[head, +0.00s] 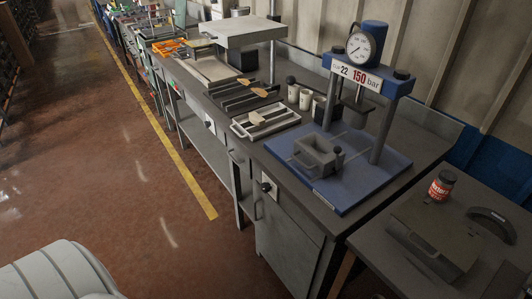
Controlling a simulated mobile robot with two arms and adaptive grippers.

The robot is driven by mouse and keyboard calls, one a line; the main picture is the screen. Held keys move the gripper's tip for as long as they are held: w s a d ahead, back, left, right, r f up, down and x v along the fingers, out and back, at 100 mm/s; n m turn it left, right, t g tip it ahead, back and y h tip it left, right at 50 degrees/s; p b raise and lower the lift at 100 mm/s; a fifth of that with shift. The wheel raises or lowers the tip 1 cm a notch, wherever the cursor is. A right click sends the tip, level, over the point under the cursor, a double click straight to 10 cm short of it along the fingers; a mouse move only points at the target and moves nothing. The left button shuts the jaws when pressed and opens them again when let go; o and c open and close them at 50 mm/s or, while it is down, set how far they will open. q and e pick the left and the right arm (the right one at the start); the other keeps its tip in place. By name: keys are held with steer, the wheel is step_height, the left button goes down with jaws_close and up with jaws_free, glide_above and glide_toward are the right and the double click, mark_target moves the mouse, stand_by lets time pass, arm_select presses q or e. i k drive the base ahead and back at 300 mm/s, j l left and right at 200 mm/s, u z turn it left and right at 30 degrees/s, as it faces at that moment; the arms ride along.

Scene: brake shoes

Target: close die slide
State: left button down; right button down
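A blue press with a round gauge (361,47) and a "150 bar" label stands on the bench at the right. Its blue base plate (365,178) lies on the bench top. A grey die block (314,160) sits on the front left part of the plate, forward of the press posts. A small dark knob (338,152) stands at its right side, and thin rails run beside it toward the posts. The die looks out from under the press head. Neither of my grippers shows in the view.
A lower table at right holds a red can (441,185), a dark box (432,243) and a curved shoe (490,222). The floor (100,180) is open.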

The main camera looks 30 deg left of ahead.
mark_target(310, 158)
steer(key=u, duration=0.7)
